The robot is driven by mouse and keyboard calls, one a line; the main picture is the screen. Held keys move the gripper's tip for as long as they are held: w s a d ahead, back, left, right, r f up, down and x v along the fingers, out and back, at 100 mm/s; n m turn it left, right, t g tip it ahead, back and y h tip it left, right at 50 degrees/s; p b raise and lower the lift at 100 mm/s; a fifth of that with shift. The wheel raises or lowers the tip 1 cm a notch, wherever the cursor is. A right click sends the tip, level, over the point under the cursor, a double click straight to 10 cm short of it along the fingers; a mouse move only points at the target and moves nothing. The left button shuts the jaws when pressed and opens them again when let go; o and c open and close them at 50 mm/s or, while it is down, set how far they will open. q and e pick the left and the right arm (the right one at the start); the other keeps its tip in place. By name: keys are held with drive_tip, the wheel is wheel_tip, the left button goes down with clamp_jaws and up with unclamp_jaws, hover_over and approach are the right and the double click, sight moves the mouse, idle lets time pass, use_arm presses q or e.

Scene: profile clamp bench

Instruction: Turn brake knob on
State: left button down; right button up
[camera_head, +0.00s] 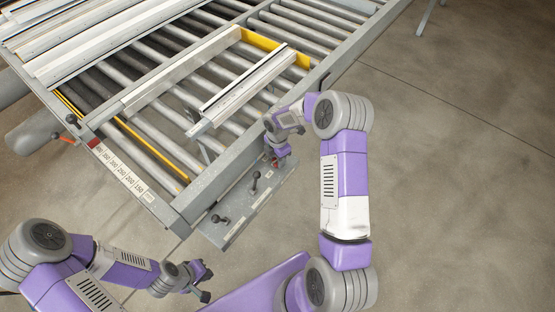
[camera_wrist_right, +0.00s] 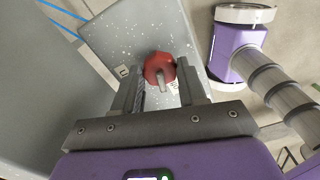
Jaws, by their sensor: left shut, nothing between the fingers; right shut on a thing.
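The brake knob, a red knob with a grey stub (camera_wrist_right: 159,67), sits on a speckled grey panel (camera_wrist_right: 112,32) in the right wrist view. In the head view the grey panel (camera_head: 236,225) runs along the bench's front side, with black-knobbed levers (camera_head: 255,176) on it. My right gripper (camera_wrist_right: 160,82) is shut on the red knob, with one finger on each side of it. In the head view my right gripper (camera_head: 279,160) is at the panel's far end, and it mostly hides the knob. My left gripper (camera_head: 205,283) is shut and empty, low in front of the bench.
The roller bench (camera_head: 225,160) carries a pale profile (camera_head: 240,90) near a yellow strip (camera_head: 262,42). More long profiles (camera_head: 90,35) lie at the upper left. The floor at right is clear.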

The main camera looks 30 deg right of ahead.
drive_tip(key=m+b, duration=0.2)
drive_tip(key=m, duration=0.1)
drive_tip(key=shift+f+m, duration=0.1)
drive_tip(key=shift+m, duration=0.3)
drive_tip(key=m+b, duration=0.1)
drive_tip(key=m, duration=0.2)
drive_tip(key=shift+b, duration=0.35)
drive_tip(key=m+b, duration=0.1)
drive_tip(key=m, duration=0.3)
drive_tip(key=shift+m+b, duration=0.65)
drive_tip(key=shift+m, duration=1.25)
drive_tip(key=o, duration=1.1)
drive_tip(key=shift+c, duration=0.2)
wheel_tip(320, 180, up, 8)
drive_tip(key=shift+f, duration=0.1)
